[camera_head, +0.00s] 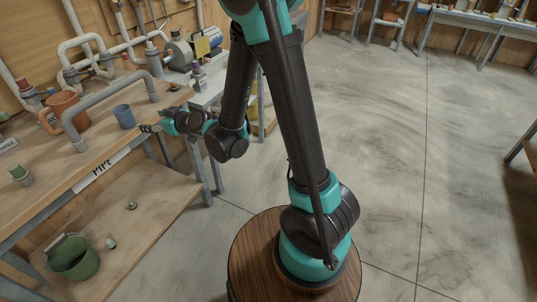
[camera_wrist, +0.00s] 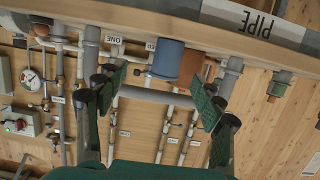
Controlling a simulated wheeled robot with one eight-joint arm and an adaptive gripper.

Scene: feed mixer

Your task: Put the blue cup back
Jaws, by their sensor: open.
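The blue cup (camera_head: 124,117) stands upright on the wooden bench (camera_head: 95,150), near its front edge and beside a grey bent pipe. My gripper (camera_head: 150,128) is just to the right of the cup, at the bench edge. In the wrist view, which looks upside down, the blue cup (camera_wrist: 167,58) shows ahead, between the spread green finger pads of my gripper (camera_wrist: 160,95). The gripper is open and empty. A gap seems to remain between the fingers and the cup.
The grey bent pipe (camera_head: 105,94) arches over the bench behind the cup. An orange pitcher (camera_head: 66,110) stands farther left. A small green-topped fitting (camera_head: 21,175) is at the left. A green bucket (camera_head: 73,257) sits on the lower shelf. Open floor lies to the right.

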